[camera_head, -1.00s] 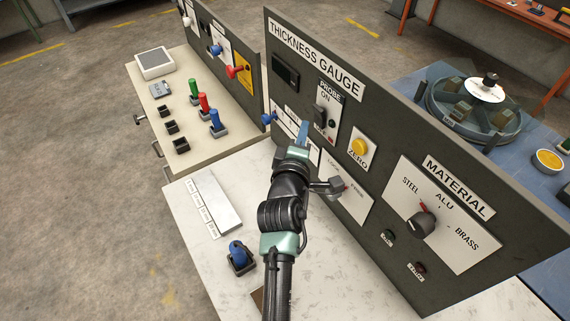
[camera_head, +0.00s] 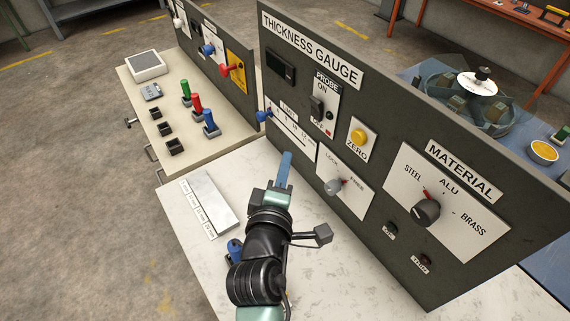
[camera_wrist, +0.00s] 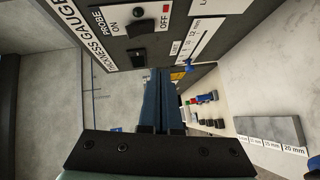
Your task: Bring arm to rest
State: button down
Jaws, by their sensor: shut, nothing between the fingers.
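My gripper (camera_head: 286,168) points up and away over the white table in the head view, in front of the dark thickness gauge panel (camera_head: 420,120). Its blue fingers are shut with nothing between them, and they stand apart from the panel. In the wrist view the fingers (camera_wrist: 164,95) run side by side, close together. The panel carries a probe switch (camera_head: 317,106), a yellow zero button (camera_head: 359,137), a lock/free knob (camera_head: 334,186) and a material knob (camera_head: 426,211). A blue slider knob (camera_head: 263,115) sits at the panel's left edge.
A stepped metal block (camera_head: 212,199) lies on the white table (camera_head: 180,255), left of my gripper. A blue-handled item (camera_head: 234,250) is partly hidden by my arm. Green, red and blue handles (camera_head: 198,107) stand on the bench behind. Bare tabletop lies right of my arm.

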jog(key=shift+s+a, duration=0.1)
notch_tip(320, 180, up, 28)
jog(key=m+t, duration=0.6)
jog(key=m, duration=0.3)
jog(key=s+r+m+t+y, duration=0.1)
jog(key=s+r+m+t, duration=0.1)
jog(key=s+r, duration=0.4)
jog(key=s+r+m+t+y, duration=0.1)
jog(key=s+r+m+t, duration=0.2)
jog(key=s+r, duration=0.4)
notch_tip(320, 180, up, 7)
jog(key=shift+d+f+m, duration=0.15)
jog(key=shift+d+m, duration=0.15)
jog(key=shift+d, duration=0.15)
jog(key=shift+s, duration=0.1)
